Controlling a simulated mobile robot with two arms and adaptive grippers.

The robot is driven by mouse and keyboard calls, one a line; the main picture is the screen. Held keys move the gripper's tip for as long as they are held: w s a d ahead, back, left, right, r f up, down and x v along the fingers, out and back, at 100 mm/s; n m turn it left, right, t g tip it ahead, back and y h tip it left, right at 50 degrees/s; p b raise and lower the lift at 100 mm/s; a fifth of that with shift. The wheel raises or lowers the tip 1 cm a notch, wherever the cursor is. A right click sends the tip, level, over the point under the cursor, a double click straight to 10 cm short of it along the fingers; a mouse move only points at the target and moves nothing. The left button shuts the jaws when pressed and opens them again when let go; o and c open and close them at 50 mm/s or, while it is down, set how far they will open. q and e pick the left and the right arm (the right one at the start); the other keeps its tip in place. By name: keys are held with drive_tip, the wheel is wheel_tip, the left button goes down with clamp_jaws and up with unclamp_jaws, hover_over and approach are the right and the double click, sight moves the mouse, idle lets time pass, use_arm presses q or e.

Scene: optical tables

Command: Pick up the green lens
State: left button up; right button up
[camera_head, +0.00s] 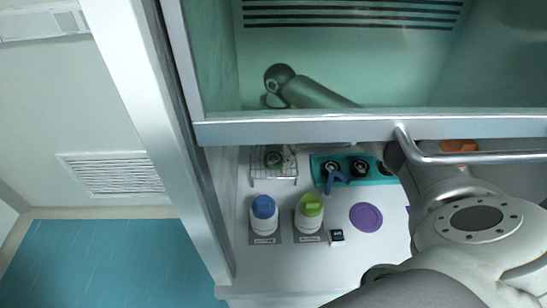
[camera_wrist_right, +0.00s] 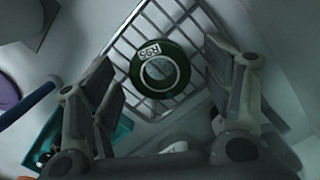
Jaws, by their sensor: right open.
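The green lens (camera_wrist_right: 159,71) is a dark green ring with a pale label and a clear centre. It lies on a wire rack (camera_wrist_right: 122,47) in the right wrist view. In the head view the lens (camera_head: 273,159) is small, on the rack (camera_head: 259,173) behind the front bar. My right gripper (camera_wrist_right: 163,66) is open, with one finger on each side of the lens in the wrist view and nothing held. My left gripper is not in view.
A teal tray (camera_head: 318,170) with several black round parts and a blue piece stands right of the rack. A blue-capped bottle (camera_head: 263,208), a green-capped bottle (camera_head: 310,207), a small box (camera_head: 337,238) and a purple disc (camera_head: 366,217) are in front. A metal-framed glass sash (camera_head: 300,131) crosses above.

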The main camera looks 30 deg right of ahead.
drive_tip(key=c, duration=1.2)
drive_tip(key=shift+r, duration=0.1)
